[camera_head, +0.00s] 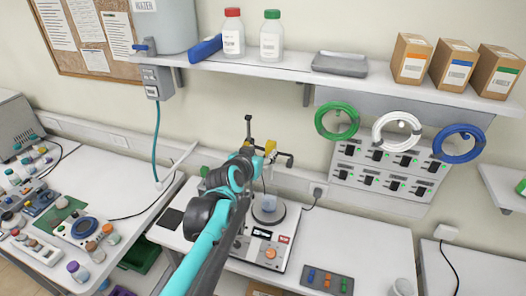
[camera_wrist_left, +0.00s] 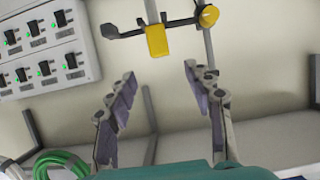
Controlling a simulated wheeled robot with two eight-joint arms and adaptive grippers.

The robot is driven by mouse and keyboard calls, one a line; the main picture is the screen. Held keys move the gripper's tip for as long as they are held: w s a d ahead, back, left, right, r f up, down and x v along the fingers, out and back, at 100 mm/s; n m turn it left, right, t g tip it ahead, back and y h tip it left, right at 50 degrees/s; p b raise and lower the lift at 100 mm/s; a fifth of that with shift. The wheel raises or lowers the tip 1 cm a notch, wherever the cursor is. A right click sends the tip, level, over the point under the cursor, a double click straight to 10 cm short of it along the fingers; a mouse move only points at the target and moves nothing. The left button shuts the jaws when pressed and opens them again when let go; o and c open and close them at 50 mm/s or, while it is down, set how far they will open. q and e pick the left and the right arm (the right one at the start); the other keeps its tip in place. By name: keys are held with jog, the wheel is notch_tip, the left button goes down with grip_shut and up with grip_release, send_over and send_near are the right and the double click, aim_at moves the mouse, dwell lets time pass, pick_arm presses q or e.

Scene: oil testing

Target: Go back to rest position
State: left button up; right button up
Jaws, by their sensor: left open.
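My left arm reaches in from the bottom of the head view over the middle table, and its gripper (camera_head: 259,152) is partly hidden by the arm's own links. In the left wrist view the left gripper (camera_wrist_left: 160,95) is open, with two jointed fingers spread apart and nothing between them. A stand with a yellow clamp (camera_wrist_left: 157,40) is beyond the fingertips; the clamp also shows in the head view (camera_head: 284,160). A beaker (camera_head: 268,203) sits on the round plate of a hotplate device (camera_head: 262,250), partly hidden behind my arm. My right gripper is not in view.
A wall shelf (camera_head: 290,70) holds bottles, a grey tray (camera_head: 340,64) and boxes. Green (camera_head: 337,121), white and blue cable coils hang by a switch panel (camera_head: 385,170). The left table carries many small jars. The middle table's right part (camera_head: 375,245) is mostly clear.

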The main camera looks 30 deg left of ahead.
pick_arm(q)
jog(key=shift+s+r, duration=0.1)
jog(key=shift+s, duration=0.1)
jog(key=s+d+f+m+g+h+b, duration=0.1)
jog(key=s+d+f+g+b, duration=0.1)
jog(key=s+d+f+b, duration=0.4)
jog(key=s+d+f+g+h+b, duration=0.1)
jog(key=s+d+f+b, duration=0.5)
jog(key=f, duration=1.1)
jog(key=s+d+f+m+g+h+b, duration=0.1)
jog(key=s+d+f+g+b, duration=0.2)
jog(key=s+d+f+b, duration=0.3)
notch_tip(320, 180, down, 6)
jog(key=d+b, duration=0.1)
jog(key=b, duration=0.3)
jog(key=shift+m, duration=0.3)
jog(key=shift+r, duration=0.1)
